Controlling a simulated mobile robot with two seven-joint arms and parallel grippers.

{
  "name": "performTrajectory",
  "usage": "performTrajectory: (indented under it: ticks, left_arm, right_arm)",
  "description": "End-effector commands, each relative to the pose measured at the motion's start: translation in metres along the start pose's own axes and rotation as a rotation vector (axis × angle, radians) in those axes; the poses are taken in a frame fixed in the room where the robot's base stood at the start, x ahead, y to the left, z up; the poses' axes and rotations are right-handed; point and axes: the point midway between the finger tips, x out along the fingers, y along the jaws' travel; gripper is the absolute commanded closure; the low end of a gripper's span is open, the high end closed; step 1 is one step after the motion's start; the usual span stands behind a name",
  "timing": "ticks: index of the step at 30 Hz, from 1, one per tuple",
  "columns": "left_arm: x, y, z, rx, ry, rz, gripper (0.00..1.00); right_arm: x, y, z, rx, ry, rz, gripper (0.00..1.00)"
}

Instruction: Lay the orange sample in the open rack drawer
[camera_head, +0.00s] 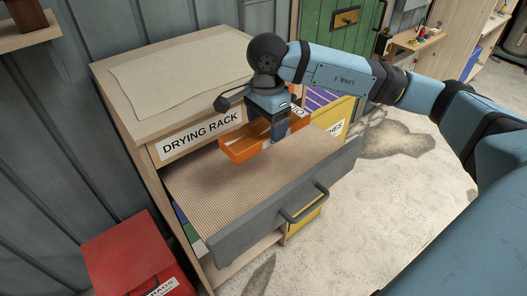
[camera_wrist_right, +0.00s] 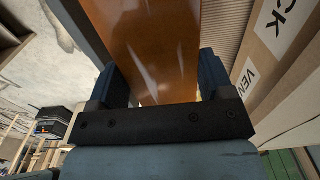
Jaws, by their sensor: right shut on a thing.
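The orange sample (camera_head: 240,150) is a flat glossy orange piece held by my right gripper (camera_head: 280,136) over the open drawer of the drying rack. In the right wrist view the sample (camera_wrist_right: 155,50) lies between the two fingers of my right gripper (camera_wrist_right: 165,85), which is shut on it. The open rack drawer (camera_head: 225,192) has a ribbed tan bottom and a grey front with a bar handle. The sample is above the drawer's back part, near the cabinet face; the exact gap below it is hard to tell. My left gripper is not in view.
The drying rack cabinet (camera_head: 122,118) has a pale sheet (camera_head: 180,75) on top. A red box (camera_head: 125,255) stands at lower left. A yellow panel (camera_head: 335,122) and a green cabinet (camera_head: 318,25) are behind. The drawer's front part is clear.

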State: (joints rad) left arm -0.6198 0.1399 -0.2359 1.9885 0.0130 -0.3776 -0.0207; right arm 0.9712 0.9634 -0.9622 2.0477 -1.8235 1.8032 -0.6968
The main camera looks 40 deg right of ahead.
Motion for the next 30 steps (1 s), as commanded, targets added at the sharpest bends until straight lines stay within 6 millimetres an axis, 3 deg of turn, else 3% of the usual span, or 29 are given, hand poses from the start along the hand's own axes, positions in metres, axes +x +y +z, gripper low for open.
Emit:
performTrajectory:
  ticks: [6, 14, 21, 30]
  left_arm:
    - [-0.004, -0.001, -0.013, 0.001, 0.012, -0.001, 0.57]
    - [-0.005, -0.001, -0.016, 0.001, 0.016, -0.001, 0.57]
    - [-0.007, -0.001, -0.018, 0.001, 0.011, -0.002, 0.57]
    - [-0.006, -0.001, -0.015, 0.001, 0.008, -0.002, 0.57]
  right_arm:
    - [0.048, 0.001, 0.000, 0.001, 0.000, 0.003, 0.57]
    - [0.070, 0.000, 0.000, 0.000, 0.000, 0.001, 0.57]
    - [0.103, 0.000, 0.000, 0.001, 0.000, 0.002, 0.57]
    - [0.107, 0.000, 0.000, 0.000, 0.000, -0.001, 0.57]
